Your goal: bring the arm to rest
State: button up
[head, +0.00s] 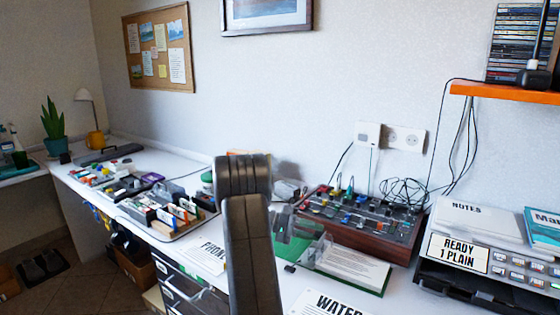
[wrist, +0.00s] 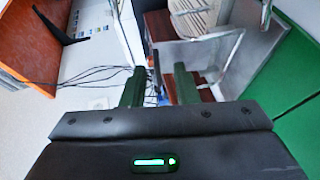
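My gripper (wrist: 160,85) shows in the wrist view with its two dark green fingers apart and nothing held between them. A clear, grey-edged panel (wrist: 205,58) shows just beyond the fingers; I cannot tell whether they touch it. In the head view my black arm stands in the middle foreground, over the front of the white worktop (head: 214,292), and hides most of my gripper. A clear box-like holder (head: 309,248) shows just right of the arm.
A brown-sided mixer panel (head: 357,222) with cables stands behind and right of the arm. A grey machine labelled READY 1 PLAIN (head: 459,253) is at the right, below an orange shelf (head: 505,94). Trays of small items (head: 165,212) lie to the left.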

jog(key=shift+s+d+r+m+y, duration=0.3)
jog(key=shift+y, duration=0.6)
